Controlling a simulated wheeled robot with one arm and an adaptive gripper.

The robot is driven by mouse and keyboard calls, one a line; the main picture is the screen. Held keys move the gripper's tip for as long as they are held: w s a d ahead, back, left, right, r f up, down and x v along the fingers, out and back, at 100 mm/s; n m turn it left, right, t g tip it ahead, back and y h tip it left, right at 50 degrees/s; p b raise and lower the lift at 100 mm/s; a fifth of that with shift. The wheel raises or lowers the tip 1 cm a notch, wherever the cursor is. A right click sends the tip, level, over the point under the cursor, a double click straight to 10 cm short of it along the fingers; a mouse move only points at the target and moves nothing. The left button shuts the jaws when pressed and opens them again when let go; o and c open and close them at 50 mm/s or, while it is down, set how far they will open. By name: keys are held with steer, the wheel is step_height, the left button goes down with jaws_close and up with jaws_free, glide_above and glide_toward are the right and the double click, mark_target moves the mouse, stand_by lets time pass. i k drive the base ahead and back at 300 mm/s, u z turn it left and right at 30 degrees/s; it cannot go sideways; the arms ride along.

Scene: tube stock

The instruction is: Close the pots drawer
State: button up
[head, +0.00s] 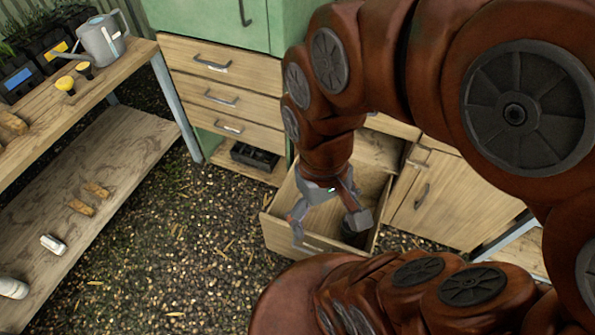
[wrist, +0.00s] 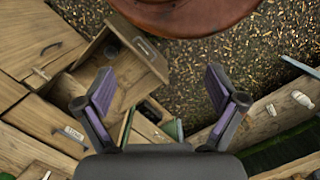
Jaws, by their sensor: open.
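A wooden drawer (head: 277,232) is pulled far out of the cabinet at the middle of the head view. A dark pot (head: 350,238) stands inside it, partly hidden by my gripper. My gripper (head: 328,218) is open and empty. In the head view it overlaps the open drawer; I cannot tell its exact height above it. In the wrist view both fingers (wrist: 160,90) are spread with nothing between them.
A cabinet with several shut drawers (head: 222,92) stands behind, with a black tray (head: 254,157) on its low shelf. A wooden door (head: 435,200) is right of the open drawer. A workbench (head: 95,85) with a watering can (head: 102,42) stands left. The gravel floor (head: 160,240) between is clear.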

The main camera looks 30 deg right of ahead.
mark_target(321, 224)
steer(key=u, duration=0.45)
steer(key=k, duration=1.1)
steer(key=z, duration=0.35)
steer(key=i, duration=0.55)
steer(key=z, duration=0.3)
steer(key=k, duration=0.5)
steer(key=u, duration=1.75)
steer(key=i, duration=0.35)
steer(key=u, duration=0.15)
